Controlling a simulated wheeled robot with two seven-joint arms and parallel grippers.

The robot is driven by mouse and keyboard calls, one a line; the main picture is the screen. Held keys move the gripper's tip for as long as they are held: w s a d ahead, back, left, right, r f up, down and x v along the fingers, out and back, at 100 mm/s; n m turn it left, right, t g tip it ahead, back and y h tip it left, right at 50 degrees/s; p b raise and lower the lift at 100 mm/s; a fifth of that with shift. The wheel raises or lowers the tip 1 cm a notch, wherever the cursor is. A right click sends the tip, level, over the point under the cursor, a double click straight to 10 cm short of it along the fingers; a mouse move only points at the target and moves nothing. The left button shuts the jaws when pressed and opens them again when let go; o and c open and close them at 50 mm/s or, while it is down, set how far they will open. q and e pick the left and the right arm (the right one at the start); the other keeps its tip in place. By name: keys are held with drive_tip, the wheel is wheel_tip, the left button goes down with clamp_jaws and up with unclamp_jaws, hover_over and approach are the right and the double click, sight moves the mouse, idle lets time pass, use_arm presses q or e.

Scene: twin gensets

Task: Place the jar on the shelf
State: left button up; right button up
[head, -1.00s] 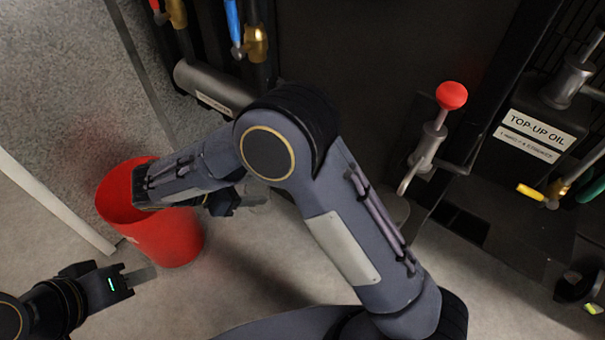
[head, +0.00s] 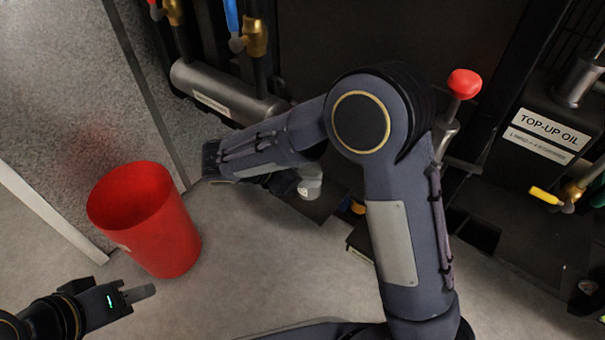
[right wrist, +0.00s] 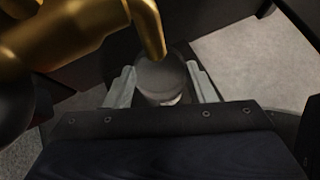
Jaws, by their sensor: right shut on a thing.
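In the right wrist view my right gripper (right wrist: 162,84) is shut on a grey, round jar (right wrist: 166,88), with one pale finger on each side. A brass spout (right wrist: 150,28) hangs right over the jar's top; I cannot tell whether they touch. In the head view my right forearm hides most of that gripper. A small pale grey thing (head: 310,180) shows below the forearm; I cannot tell whether it is the jar or a finger. My left gripper (head: 140,293) is at the lower left, away from the jar, seen side-on. I cannot make out the shelf.
A red bin (head: 160,235) stands on the floor at the left. A grey pipe (head: 225,92) and brass valves (head: 254,40) lie behind my forearm. A red knob (head: 464,83) and a TOP-UP OIL box (head: 545,135) are at the right. Floor shows clear in front.

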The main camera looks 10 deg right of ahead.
drive_tip(key=shift+r, duration=0.1)
drive_tip(key=o, duration=1)
drive_tip(key=shift+o, duration=0.2)
drive_tip(key=shift+r, duration=0.15)
drive_tip(key=p+v, duration=0.4)
drive_tip(key=v, duration=0.7)
drive_tip(key=shift+a+r+p, duration=0.2)
drive_tip(key=shift+a+p, duration=0.15)
